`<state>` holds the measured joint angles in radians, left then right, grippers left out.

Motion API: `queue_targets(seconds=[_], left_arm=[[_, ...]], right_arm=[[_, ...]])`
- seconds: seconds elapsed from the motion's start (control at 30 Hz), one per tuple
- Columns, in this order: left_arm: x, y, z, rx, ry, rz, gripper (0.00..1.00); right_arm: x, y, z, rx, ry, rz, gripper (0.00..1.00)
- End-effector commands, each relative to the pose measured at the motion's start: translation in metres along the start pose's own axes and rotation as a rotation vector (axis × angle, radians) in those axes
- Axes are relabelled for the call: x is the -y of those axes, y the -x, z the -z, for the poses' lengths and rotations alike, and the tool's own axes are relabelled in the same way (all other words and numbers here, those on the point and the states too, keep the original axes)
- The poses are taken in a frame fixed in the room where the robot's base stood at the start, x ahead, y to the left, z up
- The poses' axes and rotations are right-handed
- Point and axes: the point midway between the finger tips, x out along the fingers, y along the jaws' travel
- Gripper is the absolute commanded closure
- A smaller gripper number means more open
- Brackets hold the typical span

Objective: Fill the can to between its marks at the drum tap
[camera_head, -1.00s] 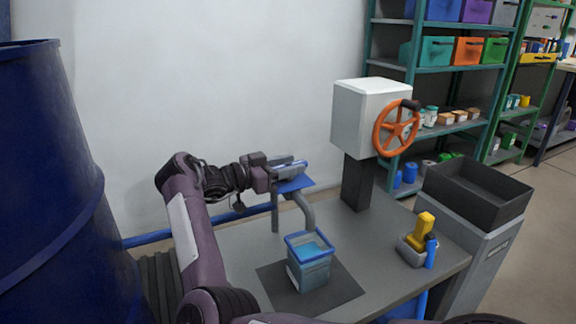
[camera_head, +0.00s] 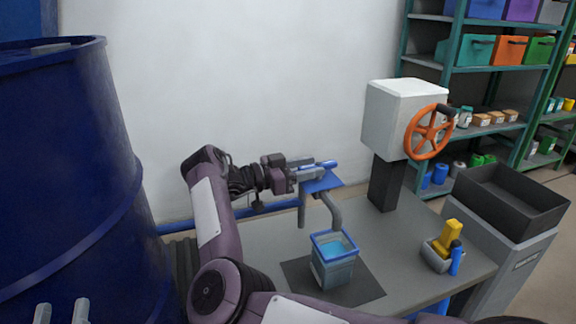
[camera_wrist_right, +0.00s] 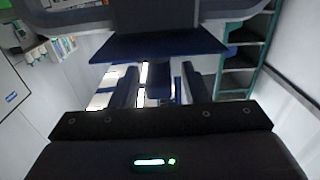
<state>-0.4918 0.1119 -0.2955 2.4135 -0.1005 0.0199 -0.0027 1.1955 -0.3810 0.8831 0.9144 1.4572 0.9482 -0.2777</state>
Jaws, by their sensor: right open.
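The can (camera_head: 333,272) is a square, blue-rimmed container on a dark mat, with light-blue liquid inside. Its marks cannot be made out. A grey spout (camera_head: 332,208) comes down just above the can, below a blue plate (camera_head: 322,182). The large blue drum (camera_head: 70,180) fills the left. My right gripper (camera_head: 322,170) is at the blue plate above the spout. In the right wrist view its fingers (camera_wrist_right: 160,85) are apart, with a blue part between them. The pale fingertips of my left gripper (camera_head: 61,313) show apart at the bottom left, empty.
A small caddy with yellow and blue items (camera_head: 440,256) is on the table's right. A dark open bin (camera_head: 512,200) and shelves are beyond.

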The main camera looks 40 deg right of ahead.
Motion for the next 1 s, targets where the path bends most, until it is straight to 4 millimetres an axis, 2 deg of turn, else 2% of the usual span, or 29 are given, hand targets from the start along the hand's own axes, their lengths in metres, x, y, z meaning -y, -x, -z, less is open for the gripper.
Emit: queue_targets(seconds=[0.27, 0.47, 0.7, 1.0], left_arm=[[0.003, 0.015, -0.065, 0.343, 0.007, 0.012, 0.64], [0.004, 0.041, -0.108, 0.586, 0.015, 0.017, 0.64], [0.003, 0.083, -0.151, 0.873, 0.026, 0.023, 0.64], [0.001, 0.149, -0.186, 1.222, 0.042, 0.026, 0.64]], right_arm=[[0.0, 0.003, 0.002, -0.001, 0.003, -0.003, 0.58], [0.0, 0.005, 0.002, -0.001, 0.004, -0.003, 0.58], [0.0, 0.01, 0.002, -0.001, 0.002, 0.0, 0.58], [0.0, 0.016, 0.003, 0.002, 0.0, 0.006, 0.58]])
